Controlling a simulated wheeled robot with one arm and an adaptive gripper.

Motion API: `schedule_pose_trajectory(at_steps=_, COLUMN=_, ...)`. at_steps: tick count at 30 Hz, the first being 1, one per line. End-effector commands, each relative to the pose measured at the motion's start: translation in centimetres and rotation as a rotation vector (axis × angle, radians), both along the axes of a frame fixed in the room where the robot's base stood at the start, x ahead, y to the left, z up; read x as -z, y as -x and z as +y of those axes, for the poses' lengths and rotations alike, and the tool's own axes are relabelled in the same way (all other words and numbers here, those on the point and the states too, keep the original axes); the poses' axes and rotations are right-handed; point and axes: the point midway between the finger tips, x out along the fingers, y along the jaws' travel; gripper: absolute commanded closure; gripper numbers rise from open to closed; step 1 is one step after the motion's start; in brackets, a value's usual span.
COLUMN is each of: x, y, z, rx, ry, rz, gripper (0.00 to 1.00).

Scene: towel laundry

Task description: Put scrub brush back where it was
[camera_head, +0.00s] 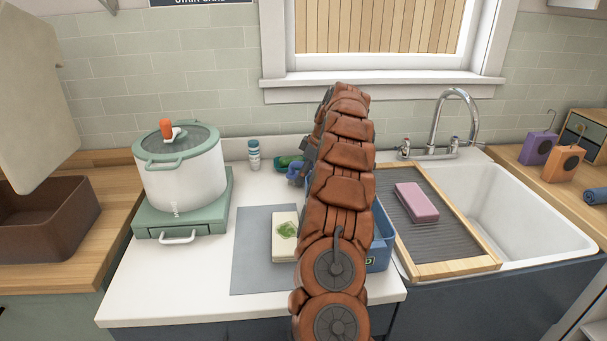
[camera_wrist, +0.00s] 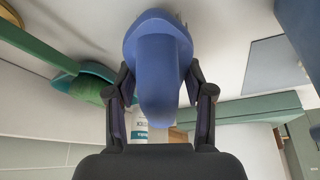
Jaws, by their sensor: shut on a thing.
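The blue scrub brush (camera_wrist: 158,60) is between the two dark fingers of my gripper (camera_wrist: 160,78) in the wrist view, its rounded handle towards the palm and its wider head beyond the fingertips. My gripper is shut on it. In the head view, a bit of the blue brush (camera_head: 296,172) shows left of my arm at the back of the counter. My arm hides most of the gripper there. A green dish (camera_head: 288,161) lies close beside it; it also shows in the wrist view (camera_wrist: 70,84) with a green item in it. Whether the brush touches the counter is unclear.
A white pot (camera_head: 182,178) on a green stand and a small bottle (camera_head: 254,156) are left. A grey mat (camera_head: 252,250) bears a pale block (camera_head: 284,252) with green stain. My arm partly hides a blue bin (camera_head: 382,240). A rack (camera_head: 440,232) with pink block borders the sink (camera_head: 520,212).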

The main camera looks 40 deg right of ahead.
Motion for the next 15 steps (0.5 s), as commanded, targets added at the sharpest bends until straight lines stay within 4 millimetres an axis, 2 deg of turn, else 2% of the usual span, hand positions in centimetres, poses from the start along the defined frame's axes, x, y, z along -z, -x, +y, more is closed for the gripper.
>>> schedule_pose_trajectory(at_steps=5, x=0.47, y=-0.01, z=0.01, rx=0.0, ry=0.0, rz=0.0, gripper=0.85)
schedule_pose_trajectory(at_steps=6, x=0.32, y=0.0, z=0.0, rx=0.0, ry=0.0, rz=0.0, gripper=0.43)
schedule_pose_trajectory(at_steps=12, x=0.31, y=0.0, z=0.01, rx=0.0, ry=-0.001, rz=0.0, gripper=0.22)
schedule_pose_trajectory(at_steps=15, x=0.31, y=0.0, z=0.01, rx=0.0, ry=-0.001, rz=0.0, gripper=0.22)
